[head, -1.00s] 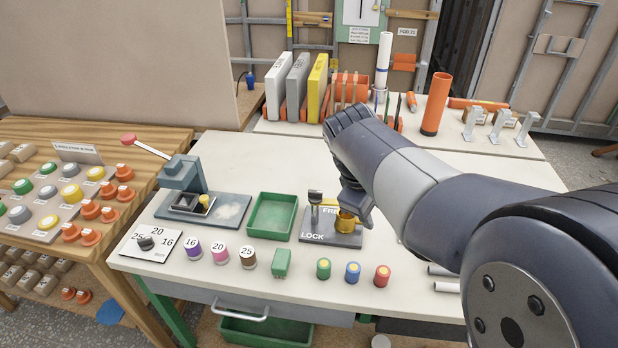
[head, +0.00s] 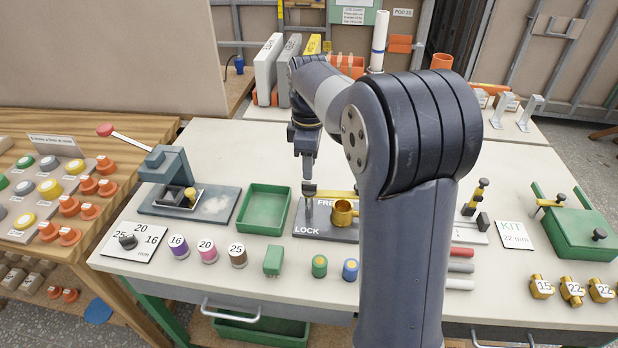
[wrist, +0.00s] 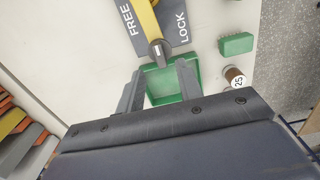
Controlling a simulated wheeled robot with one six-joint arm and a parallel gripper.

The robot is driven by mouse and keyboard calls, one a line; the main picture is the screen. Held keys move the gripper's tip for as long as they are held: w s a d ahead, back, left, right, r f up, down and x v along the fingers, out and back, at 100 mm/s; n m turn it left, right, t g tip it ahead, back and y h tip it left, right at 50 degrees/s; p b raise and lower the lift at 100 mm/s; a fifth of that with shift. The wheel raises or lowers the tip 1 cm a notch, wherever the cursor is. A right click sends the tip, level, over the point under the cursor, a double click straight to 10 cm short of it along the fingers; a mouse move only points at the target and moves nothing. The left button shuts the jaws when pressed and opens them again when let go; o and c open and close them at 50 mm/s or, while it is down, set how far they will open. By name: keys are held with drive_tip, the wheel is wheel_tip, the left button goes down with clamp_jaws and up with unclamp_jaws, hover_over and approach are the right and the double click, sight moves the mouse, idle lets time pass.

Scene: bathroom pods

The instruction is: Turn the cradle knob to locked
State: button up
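The dark cradle plate (head: 340,234) lies on the white bench, marked FREE at the back and LOCK at the front left. A yellow bar with a grey knob (head: 309,188) at its end crosses the plate. In the wrist view the knob (wrist: 157,50) sits between the two words. A brass cup-shaped fitting (head: 343,213) is in the cradle. My gripper (head: 305,172) points down just above the knob. In the wrist view my gripper (wrist: 160,72) has its fingers apart, with the knob near the fingertips; I cannot tell whether they touch it.
A green tray (head: 246,229) lies left of the cradle. A green block (head: 273,261) and several coloured cylinders stand in front. A lever tool (head: 172,170) stands at the left. My arm hides part of the bench right of the cradle.

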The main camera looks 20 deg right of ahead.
sight(309, 183)
wheel_tip(309, 183, down, 5)
idle(0.3)
clamp_jaws()
